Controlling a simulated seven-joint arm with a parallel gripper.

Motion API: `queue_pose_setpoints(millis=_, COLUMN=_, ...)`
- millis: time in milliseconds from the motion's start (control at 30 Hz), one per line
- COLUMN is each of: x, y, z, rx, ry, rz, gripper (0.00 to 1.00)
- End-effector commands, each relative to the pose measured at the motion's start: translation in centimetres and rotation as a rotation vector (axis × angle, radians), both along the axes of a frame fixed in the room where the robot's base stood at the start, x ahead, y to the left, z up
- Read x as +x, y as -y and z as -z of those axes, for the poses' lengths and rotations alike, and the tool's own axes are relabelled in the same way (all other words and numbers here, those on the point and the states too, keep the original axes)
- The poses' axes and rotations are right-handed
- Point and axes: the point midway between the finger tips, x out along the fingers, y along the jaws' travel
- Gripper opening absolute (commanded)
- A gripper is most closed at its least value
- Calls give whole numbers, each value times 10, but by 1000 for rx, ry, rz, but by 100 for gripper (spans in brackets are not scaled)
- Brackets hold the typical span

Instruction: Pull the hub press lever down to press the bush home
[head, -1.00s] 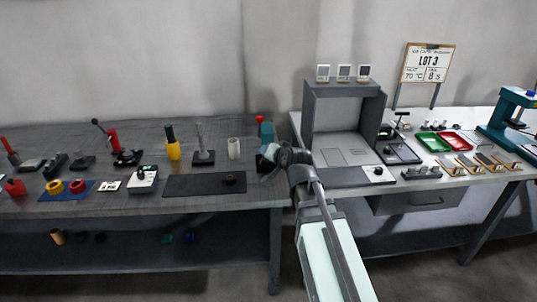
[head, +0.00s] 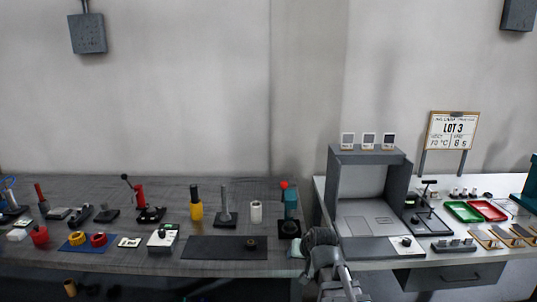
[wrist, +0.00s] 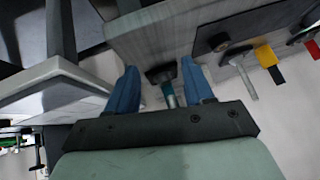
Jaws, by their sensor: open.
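A small teal press (head: 291,203) with a red knob (head: 284,184) and a dark base stands upright at the right end of the grey bench. I take it as the hub press, though no label shows. My gripper (head: 295,251) is in front of and below it in the head view, where its fingers are hard to make out. In the wrist view, my gripper (wrist: 158,66) has two blue fingers apart with nothing held. The teal press column (wrist: 168,94) and its black base show upside down between and beyond the fingers. The red knob is hidden there.
On the grey bench, a white cylinder (head: 256,211), a grey post (head: 225,203) and a dark mat (head: 225,247) lie left of the press. A grey open-front cabinet (head: 337,187) stands on the white table close to the right. A gap separates the tables.

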Motion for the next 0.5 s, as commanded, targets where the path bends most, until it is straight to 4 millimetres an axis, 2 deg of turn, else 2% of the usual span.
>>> queue_pose_setpoints(millis=33, x=-6, y=2, z=15, rx=-18, ry=-33, rz=-8, gripper=52)
queue_pose_setpoints(millis=267, x=-35, y=11, z=81, rx=-81, ry=-182, rz=-38, gripper=52)
queue_pose_setpoints(millis=500, x=-77, y=23, z=160, rx=-136, ry=-360, rz=-63, gripper=52)
